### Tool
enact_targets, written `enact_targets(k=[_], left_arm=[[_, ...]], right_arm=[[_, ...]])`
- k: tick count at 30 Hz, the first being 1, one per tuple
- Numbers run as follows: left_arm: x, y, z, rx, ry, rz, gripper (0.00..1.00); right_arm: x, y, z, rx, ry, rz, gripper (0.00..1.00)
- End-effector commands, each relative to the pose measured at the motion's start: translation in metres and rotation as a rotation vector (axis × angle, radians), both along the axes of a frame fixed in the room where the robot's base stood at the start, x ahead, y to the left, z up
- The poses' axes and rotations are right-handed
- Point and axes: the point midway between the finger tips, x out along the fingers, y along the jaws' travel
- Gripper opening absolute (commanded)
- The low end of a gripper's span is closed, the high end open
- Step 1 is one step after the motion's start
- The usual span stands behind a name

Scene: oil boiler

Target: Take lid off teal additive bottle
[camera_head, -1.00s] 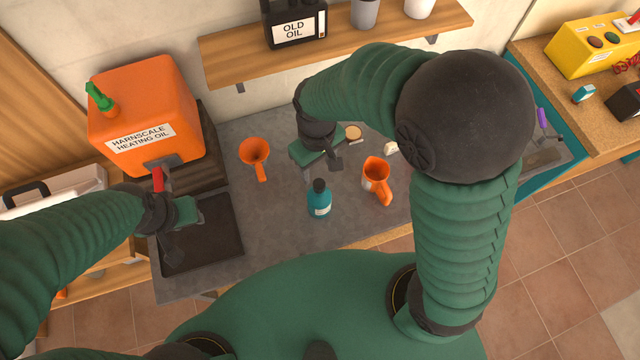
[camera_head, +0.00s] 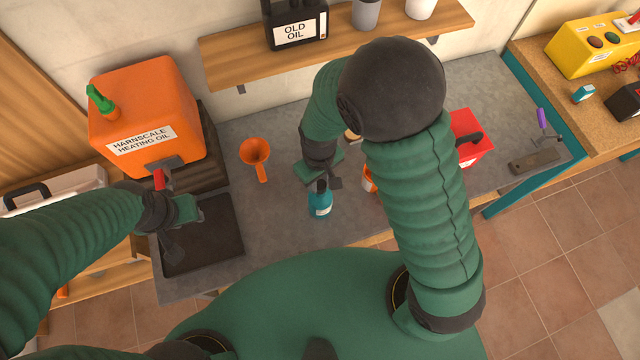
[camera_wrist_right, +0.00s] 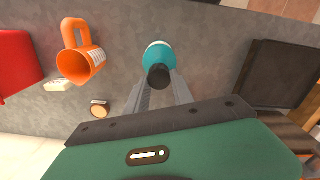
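The teal additive bottle (camera_head: 320,204) stands upright on the grey bench, with a white label and a black lid (camera_head: 320,185). In the right wrist view the bottle (camera_wrist_right: 159,54) and its black lid (camera_wrist_right: 158,76) lie between the fingers of my right gripper (camera_wrist_right: 160,88). The two fingers are apart, one on each side of the lid, with no clear contact. In the head view my right gripper (camera_head: 325,181) is right at the bottle's top and partly hides it. My left gripper (camera_head: 180,230) is over the dark tray at the left; its finger gap is unclear.
An orange jug (camera_wrist_right: 80,62) stands close beside the bottle, mostly hidden by my right arm in the head view. An orange funnel (camera_head: 255,155), a dark tray (camera_head: 225,215), an orange oil tank (camera_head: 150,100) and a red container (camera_head: 468,130) are around. A shelf (camera_head: 230,65) runs behind.

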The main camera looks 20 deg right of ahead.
Motion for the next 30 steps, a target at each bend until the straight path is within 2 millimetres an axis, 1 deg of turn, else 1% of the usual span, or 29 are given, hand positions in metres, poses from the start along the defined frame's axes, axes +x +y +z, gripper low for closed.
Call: enact_targets(k=[1,4,5,13,17,20,25,30], left_arm=[[0.000,0.000,0.000,0.000,0.000,0.000,0.36],[0.000,0.000,0.000,0.000,0.000,0.000,0.36],[0.000,0.000,0.000,0.000,0.000,0.000,0.36],[0.000,0.000,0.000,0.000,0.000,0.000,0.36],[0.000,0.000,-0.001,0.000,0.000,0.000,0.36],[0.000,0.000,-0.003,0.000,0.000,0.000,0.36],[0.000,0.000,-0.009,0.000,0.000,0.000,0.36],[0.000,0.000,-0.016,0.000,0.000,0.000,0.36]], right_arm=[[0.000,0.000,0.000,0.000,0.000,0.000,0.15],[0.000,0.000,0.000,0.000,-0.001,0.000,0.02],[0.000,0.000,0.000,0.000,-0.001,0.000,0.00],[0.000,0.000,0.000,0.000,-0.001,0.000,0.00],[0.000,0.000,0.005,0.001,-0.002,0.000,0.00],[0.001,0.000,0.013,0.000,-0.004,0.000,0.00],[0.001,0.001,0.037,0.001,-0.005,0.001,0.00],[-0.026,0.031,0.037,0.000,-0.001,0.008,0.00]])
